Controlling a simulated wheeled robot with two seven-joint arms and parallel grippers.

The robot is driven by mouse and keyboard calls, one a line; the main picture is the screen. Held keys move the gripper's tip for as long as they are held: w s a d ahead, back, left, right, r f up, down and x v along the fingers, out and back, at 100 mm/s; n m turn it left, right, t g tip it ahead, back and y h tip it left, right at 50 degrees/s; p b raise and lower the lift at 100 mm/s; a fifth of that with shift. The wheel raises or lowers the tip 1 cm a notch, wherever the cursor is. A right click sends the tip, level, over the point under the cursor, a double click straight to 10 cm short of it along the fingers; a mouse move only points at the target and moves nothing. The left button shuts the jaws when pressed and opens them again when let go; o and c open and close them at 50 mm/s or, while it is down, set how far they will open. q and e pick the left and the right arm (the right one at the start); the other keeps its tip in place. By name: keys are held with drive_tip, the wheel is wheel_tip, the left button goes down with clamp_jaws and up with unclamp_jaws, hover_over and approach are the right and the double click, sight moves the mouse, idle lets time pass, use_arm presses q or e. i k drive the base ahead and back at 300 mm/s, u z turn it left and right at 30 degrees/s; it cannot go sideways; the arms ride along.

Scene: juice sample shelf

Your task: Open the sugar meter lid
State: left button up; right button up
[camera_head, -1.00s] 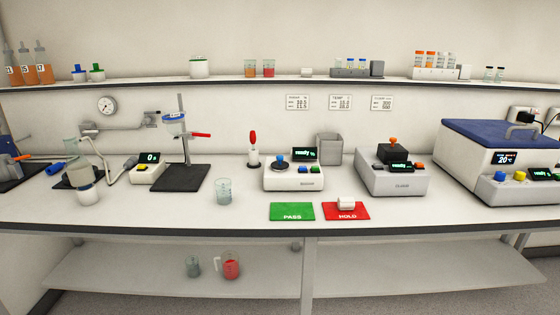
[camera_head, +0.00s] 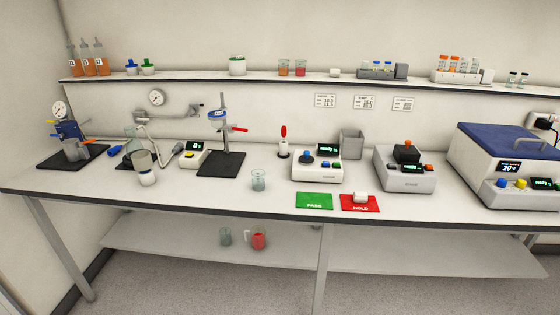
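The device I take for the sugar meter (camera_head: 318,173) is a small white box right of centre on the bench. Its dark screen (camera_head: 327,150) shows green text that looks like "ready %". A dark round part with a blue knob (camera_head: 307,159) sits on its left top and looks like the lid. The lid appears down, though it is small in the picture. Coloured buttons are on its front right. Neither of my grippers is in view.
A beaker (camera_head: 258,180) stands to its left. A green PASS mat (camera_head: 314,201) and a red HOLD mat (camera_head: 356,207) with a white block (camera_head: 361,197) lie in front. A grey bin (camera_head: 352,144) is behind, a grey meter (camera_head: 405,179) to the right.

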sight(306, 159)
drive_tip(key=u, duration=0.4)
drive_tip(key=k, duration=0.9)
drive_tip(key=z, duration=0.7)
drive_tip(key=i, duration=1.55)
drive_tip(key=u, duration=0.6)
